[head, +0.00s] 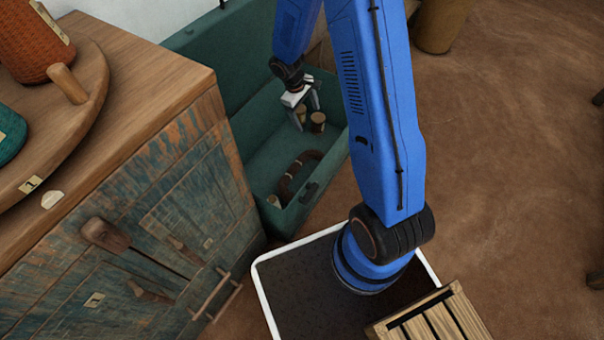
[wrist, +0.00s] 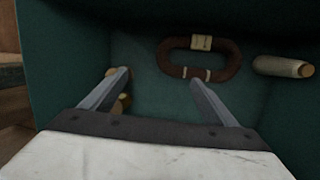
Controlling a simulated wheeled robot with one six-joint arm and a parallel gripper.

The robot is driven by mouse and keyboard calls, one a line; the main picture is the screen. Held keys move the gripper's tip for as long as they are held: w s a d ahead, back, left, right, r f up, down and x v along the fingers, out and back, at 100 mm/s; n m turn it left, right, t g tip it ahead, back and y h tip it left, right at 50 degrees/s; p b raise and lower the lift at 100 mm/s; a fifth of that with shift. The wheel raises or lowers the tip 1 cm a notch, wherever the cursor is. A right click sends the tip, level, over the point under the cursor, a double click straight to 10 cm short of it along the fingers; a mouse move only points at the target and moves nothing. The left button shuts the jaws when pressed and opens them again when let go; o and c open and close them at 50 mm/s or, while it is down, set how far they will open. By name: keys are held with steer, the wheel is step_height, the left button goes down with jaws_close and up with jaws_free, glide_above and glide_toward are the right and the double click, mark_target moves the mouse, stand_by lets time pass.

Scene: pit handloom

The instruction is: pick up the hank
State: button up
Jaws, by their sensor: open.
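The hank (head: 287,181) is a dark brown oval loop lying in the green open chest (head: 335,160). In the wrist view the hank (wrist: 228,62) shows whole, with a pale tag on its far side and light ties on its near side. My gripper (head: 310,114) is open and empty, reaching down into the chest at its far end, apart from the hank. In the wrist view my gripper (wrist: 160,82) has its fingers spread, and the hank lies beyond the fingertips, towards the right.
Two small brown spools (head: 318,122) stand by my gripper in the chest. A pale roll (wrist: 283,66) lies beside the hank. The chest's green walls enclose the space. A worn wooden cabinet (head: 170,215) stands left; a slatted crate (head: 435,318) is at the front.

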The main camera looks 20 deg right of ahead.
steer(key=n, duration=0.1)
glide_toward(314, 155)
steer(key=shift+g, duration=0.4)
steer(key=f, duration=0.2)
steer(key=d+f, duration=0.1)
steer(key=f, duration=0.1)
steer(key=shift+w, duration=0.35)
steer(key=x, duration=0.4)
steer(key=shift+s+d, duration=0.1)
steer(key=shift+s, duration=0.25)
steer(key=shift+d+f, duration=0.15)
steer(key=shift+f, duration=0.35)
steer(key=c, duration=1.3)
steer(key=shift+c, duration=0.2)
step_height(314, 155, up, 10)
